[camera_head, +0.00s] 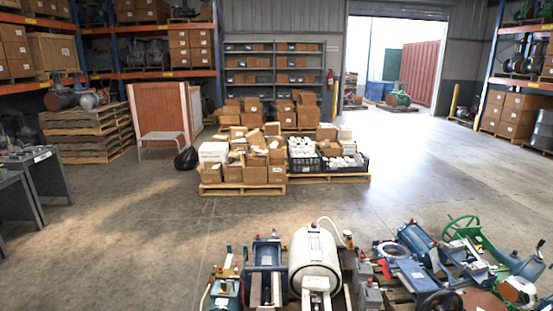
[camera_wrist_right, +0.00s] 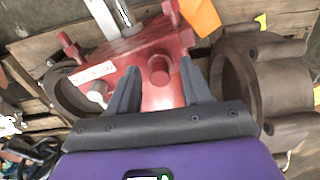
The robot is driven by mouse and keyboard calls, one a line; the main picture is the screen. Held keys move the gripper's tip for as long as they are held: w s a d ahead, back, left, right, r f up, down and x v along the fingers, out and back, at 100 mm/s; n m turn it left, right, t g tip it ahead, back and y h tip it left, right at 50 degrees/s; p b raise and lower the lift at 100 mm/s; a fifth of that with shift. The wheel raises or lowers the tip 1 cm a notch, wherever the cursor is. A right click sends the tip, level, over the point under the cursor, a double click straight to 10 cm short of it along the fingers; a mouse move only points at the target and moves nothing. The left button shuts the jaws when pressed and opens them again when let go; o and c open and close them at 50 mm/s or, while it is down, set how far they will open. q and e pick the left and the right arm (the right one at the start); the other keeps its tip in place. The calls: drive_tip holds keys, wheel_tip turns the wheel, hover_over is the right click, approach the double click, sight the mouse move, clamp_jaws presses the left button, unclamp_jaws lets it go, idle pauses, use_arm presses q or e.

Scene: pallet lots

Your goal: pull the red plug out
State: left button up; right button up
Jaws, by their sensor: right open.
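In the right wrist view, a short round red plug (camera_wrist_right: 159,70) sticks out of a red painted metal body (camera_wrist_right: 150,46). My right gripper (camera_wrist_right: 160,66) is open, with one dark finger on each side of the plug in the picture. I cannot tell whether the fingertips reach down to it or touch it. The fingers hide part of the red body. The left gripper shows in neither view, and the right one does not show in the head view.
A brown-grey metal ring housing (camera_wrist_right: 240,75) is close right of the fingers. Wooden boards lie behind. In the head view, a white tank (camera_head: 315,258), blue machinery (camera_head: 267,255) and a green handwheel (camera_head: 462,229) crowd the front. Beyond lie pallets of boxes (camera_head: 242,190) and open floor.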

drive_tip(key=shift+c, duration=0.3)
clamp_jaws()
drive_tip(key=shift+r, duration=0.1)
drive_tip(key=shift+r+p, duration=2.1)
drive_tip(key=shift+r, duration=0.8)
